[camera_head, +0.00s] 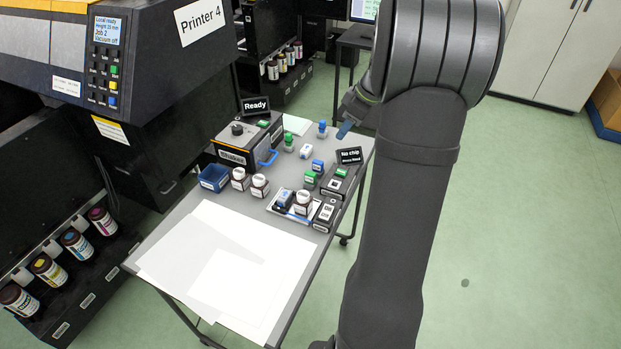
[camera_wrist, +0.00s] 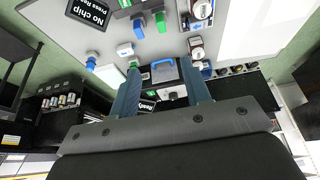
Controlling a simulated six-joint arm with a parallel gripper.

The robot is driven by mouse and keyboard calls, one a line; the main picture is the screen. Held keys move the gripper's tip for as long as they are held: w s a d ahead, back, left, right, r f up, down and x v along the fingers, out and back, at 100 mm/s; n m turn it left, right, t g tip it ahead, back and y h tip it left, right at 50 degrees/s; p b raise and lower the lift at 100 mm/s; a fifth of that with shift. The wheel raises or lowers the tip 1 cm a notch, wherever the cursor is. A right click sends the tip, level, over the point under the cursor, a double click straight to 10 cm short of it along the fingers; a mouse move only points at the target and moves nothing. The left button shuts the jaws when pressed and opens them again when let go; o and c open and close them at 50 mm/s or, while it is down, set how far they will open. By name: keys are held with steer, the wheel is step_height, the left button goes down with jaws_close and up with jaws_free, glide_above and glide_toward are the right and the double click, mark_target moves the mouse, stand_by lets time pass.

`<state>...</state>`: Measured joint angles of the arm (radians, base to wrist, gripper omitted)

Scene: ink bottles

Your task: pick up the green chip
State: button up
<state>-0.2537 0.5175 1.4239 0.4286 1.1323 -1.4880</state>
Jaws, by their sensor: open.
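Several small green-topped pieces are on the grey table, and I cannot tell for certain which is the green chip. A green-topped block (camera_head: 310,178) stands near the table's middle, beside a blue-topped block (camera_head: 318,165). A green-capped piece (camera_head: 288,140) stands farther back. Green also shows on the black "No chip" station (camera_head: 335,181). In the head view my gripper (camera_head: 344,130) is at the table's back right, above the surface.
A black shaker (camera_head: 232,151) with a blue handle and a "Ready" sign stands at the back left. A blue bin (camera_head: 213,178), brown bottles (camera_head: 260,186) and a tray (camera_head: 272,207) with bottles are nearby. White sheets (camera_head: 215,262) cover the front. Printers stand at left.

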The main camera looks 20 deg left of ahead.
steer(key=a+f+h, duration=0.5)
steer(key=a, duration=0.6)
glide_above(310, 173)
steer(key=f, duration=1.1)
steer(key=shift+a+f, duration=0.25)
steer(key=shift+d+f, duration=0.15)
steer(key=shift+f, duration=1.2)
steer(key=shift+d+f, duration=0.15)
steer(key=shift+f, duration=1.15)
jaws_close()
